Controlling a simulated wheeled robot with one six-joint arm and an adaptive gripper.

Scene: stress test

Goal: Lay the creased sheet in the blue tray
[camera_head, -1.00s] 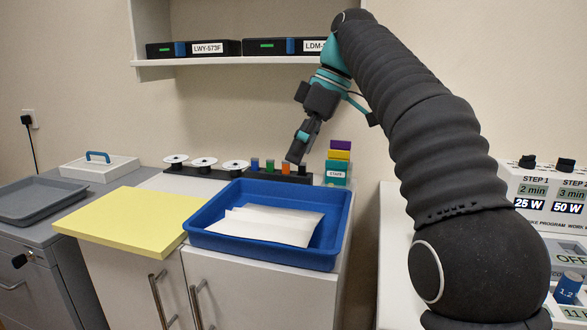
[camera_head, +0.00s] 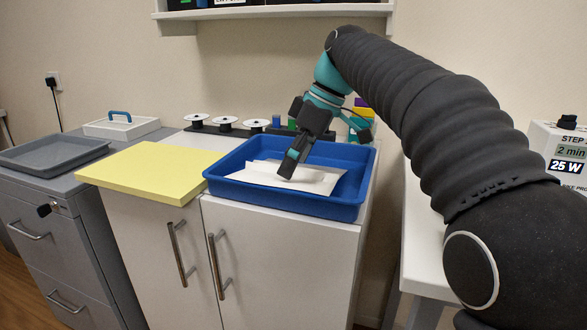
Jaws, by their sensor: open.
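The creased white sheet (camera_head: 262,175) lies inside the blue tray (camera_head: 290,203), with its folds raised a little. The tray stands on the white cabinet, near its front edge. My gripper (camera_head: 286,172) points down over the sheet, inside the outline of the tray. Its fingertips overlap the sheet in the picture; I cannot tell whether they touch it. The gap between the fingers is hard to see from here. Nothing shows held in the gripper.
A yellow board (camera_head: 150,172) lies left of the blue tray. A grey tray (camera_head: 50,154) and a white lidded box (camera_head: 121,126) with a blue handle stand further left. White spools (camera_head: 227,122) stand behind the tray. A shelf (camera_head: 275,12) hangs above.

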